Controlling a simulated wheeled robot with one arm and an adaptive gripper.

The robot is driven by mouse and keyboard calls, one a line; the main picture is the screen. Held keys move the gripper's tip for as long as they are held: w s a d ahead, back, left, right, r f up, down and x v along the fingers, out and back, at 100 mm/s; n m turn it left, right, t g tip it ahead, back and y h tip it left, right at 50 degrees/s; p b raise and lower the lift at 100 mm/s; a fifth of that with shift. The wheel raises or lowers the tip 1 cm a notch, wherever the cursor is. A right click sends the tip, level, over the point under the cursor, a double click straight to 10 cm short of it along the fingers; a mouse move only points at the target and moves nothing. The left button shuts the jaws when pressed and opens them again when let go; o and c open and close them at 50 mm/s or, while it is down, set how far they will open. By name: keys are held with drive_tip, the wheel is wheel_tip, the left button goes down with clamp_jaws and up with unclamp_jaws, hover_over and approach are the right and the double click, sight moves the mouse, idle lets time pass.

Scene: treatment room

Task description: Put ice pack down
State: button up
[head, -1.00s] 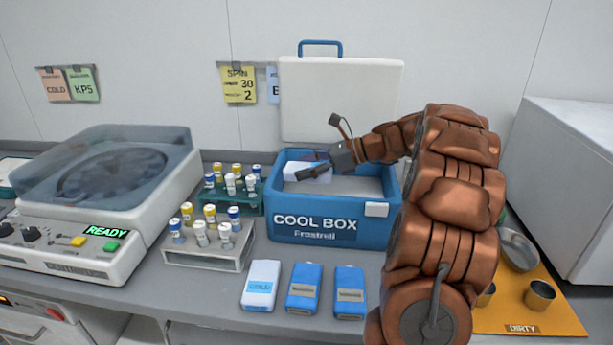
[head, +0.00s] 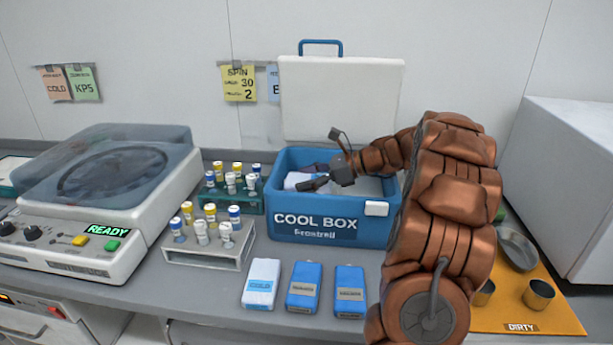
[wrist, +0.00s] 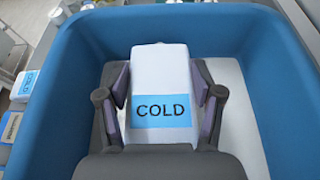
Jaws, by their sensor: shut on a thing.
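A white ice pack with a blue COLD label (wrist: 162,75) is between the two fingers of my gripper (wrist: 160,88) in the wrist view. The fingers are shut on its sides. In the head view my gripper (head: 318,180) is inside the open blue cool box (head: 312,228), toward its left part, with the white pack (head: 297,180) partly hidden behind it. The box's walls (wrist: 75,60) surround the pack in the wrist view. I cannot tell whether the pack touches the box floor.
The box lid (head: 340,100) stands open behind. A white pack (head: 261,284) and two blue packs (head: 304,287) (head: 349,291) lie in front of the box. Vial racks (head: 208,250) (head: 236,198) and a centrifuge (head: 100,205) are left. An orange mat (head: 535,305) with metal vessels is right.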

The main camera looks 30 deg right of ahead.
drive_tip(key=o, duration=1.3)
drive_tip(key=shift+r, duration=0.1)
drive_tip(key=shift+s+d+r, duration=0.1)
drive_tip(key=shift+d+r, duration=0.1)
drive_tip(key=shift+r, duration=0.35)
drive_tip(key=b+v, duration=0.1)
drive_tip(key=v, duration=1)
drive_tip(key=shift+s+d, duration=0.2)
drive_tip(key=shift+r, duration=0.15)
